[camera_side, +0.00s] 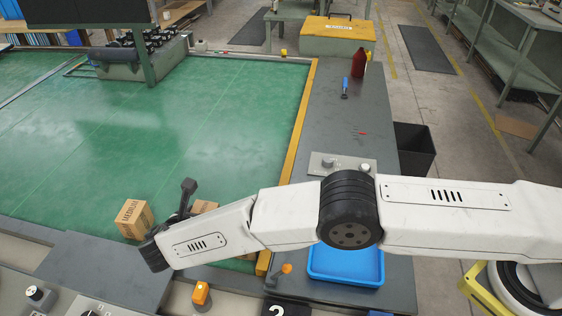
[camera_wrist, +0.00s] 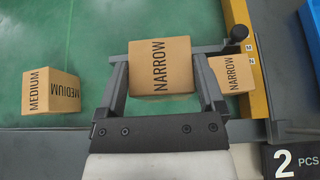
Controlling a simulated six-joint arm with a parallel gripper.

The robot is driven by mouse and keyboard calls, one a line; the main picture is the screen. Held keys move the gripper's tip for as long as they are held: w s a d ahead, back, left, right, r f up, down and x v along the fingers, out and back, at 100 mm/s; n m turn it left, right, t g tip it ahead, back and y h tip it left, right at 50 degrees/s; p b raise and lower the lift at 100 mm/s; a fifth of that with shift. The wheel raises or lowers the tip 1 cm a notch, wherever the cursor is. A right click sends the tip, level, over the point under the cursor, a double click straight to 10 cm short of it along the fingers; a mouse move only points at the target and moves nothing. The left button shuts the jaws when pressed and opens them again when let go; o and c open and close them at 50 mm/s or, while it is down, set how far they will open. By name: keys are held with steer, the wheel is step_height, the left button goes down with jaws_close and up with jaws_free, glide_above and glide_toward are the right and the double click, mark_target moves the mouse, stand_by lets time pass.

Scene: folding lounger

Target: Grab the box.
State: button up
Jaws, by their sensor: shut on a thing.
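A cardboard box marked NARROW (camera_wrist: 160,68) is between the two dark fingers of my gripper (camera_wrist: 160,60) in the wrist view. The fingers are shut on its sides. A second NARROW box (camera_wrist: 231,73) sits just right of the right finger, partly hidden by it. A box marked MEDIUM (camera_wrist: 51,91) lies to the left, apart from my gripper; it also shows in the side view (camera_side: 133,219). In the side view a piece of a cardboard box (camera_side: 204,207) shows behind my arm; I cannot tell which NARROW box it is. My fingers are mostly hidden there.
A yellow rail (camera_side: 294,145) edges the green surface (camera_side: 200,130) on the right. A blue tray (camera_side: 347,265) lies below my arm. A red bottle (camera_side: 358,64) stands at the back right. The green surface beyond the boxes is clear.

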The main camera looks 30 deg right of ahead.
steer(key=shift+r, duration=1.45)
